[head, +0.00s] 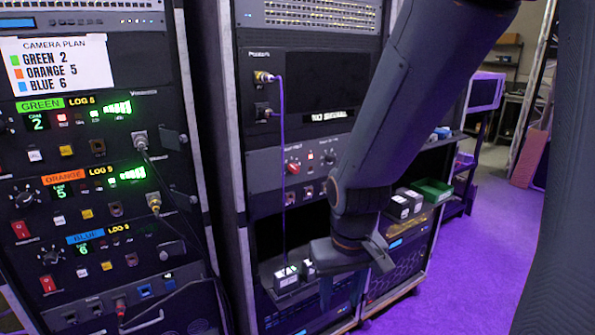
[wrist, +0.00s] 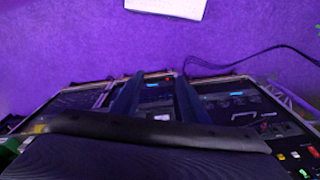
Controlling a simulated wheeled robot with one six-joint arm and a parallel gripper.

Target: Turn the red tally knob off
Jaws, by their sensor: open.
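A red knob (head: 293,167) sits on a grey panel (head: 265,175) in the middle rack, with a small white label above it. Which way the knob points is too small to tell. I cannot make out the knob in the wrist view.
A purple cable (head: 283,190) runs down the rack left of the knob. The left rack (head: 100,150) holds camera panels with red switches and looping cables. Small black boxes (head: 398,207) and a green bin (head: 432,190) stand on a right shelf. The purple floor (head: 480,240) is open at right.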

